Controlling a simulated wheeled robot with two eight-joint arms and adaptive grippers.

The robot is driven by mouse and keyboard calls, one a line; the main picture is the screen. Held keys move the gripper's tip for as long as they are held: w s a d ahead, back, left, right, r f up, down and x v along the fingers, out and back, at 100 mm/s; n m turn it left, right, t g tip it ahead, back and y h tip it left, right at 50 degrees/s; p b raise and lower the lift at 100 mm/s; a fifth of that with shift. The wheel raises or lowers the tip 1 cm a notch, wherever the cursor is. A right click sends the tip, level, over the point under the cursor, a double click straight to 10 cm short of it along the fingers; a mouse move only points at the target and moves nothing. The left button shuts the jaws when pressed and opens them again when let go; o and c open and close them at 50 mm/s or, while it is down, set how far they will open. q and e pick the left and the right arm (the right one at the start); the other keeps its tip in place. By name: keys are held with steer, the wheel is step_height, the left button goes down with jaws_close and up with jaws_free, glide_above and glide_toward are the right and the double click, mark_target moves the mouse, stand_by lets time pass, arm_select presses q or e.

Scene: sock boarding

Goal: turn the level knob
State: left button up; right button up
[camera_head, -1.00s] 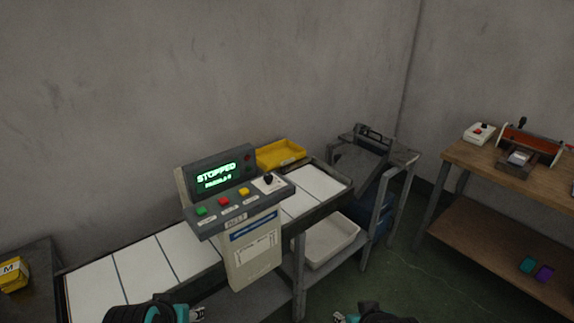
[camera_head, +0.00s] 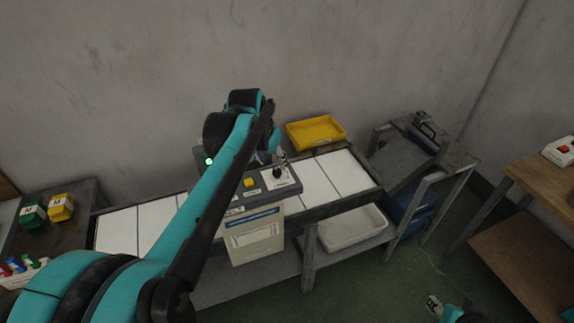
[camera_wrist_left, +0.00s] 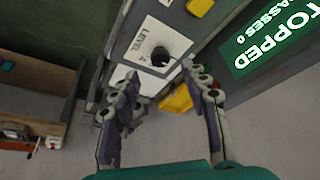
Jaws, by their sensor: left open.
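The level knob (camera_wrist_left: 161,56) is black and sits on a white plate marked LEVEL (camera_wrist_left: 142,46) with a 4 beside the knob. In the head view the knob (camera_head: 277,172) is at the right end of the control box's (camera_head: 257,240) sloping panel. My left gripper (camera_wrist_left: 160,73) is open, its two fingertips to either side of the knob as seen from the wrist. I cannot tell whether they touch it. In the head view the left gripper (camera_head: 279,158) is just above the knob. My right gripper (camera_head: 433,305) shows only in part at the bottom, away from the box.
The screen (camera_wrist_left: 265,42) beside the panel reads STOPPED. A yellow button (camera_head: 250,183) sits left of the knob. A yellow tray (camera_head: 315,121) stands behind, and a white bin (camera_head: 352,240) below.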

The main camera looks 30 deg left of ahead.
mark_target(277, 171)
arm_select(q)
steer(key=b+x, duration=0.1)
steer(key=x, duration=0.4)
steer(key=shift+w+f+b, duration=0.1)
steer(key=shift+f+b, duration=0.2)
steer(key=shift+f, duration=0.05)
jaws_close()
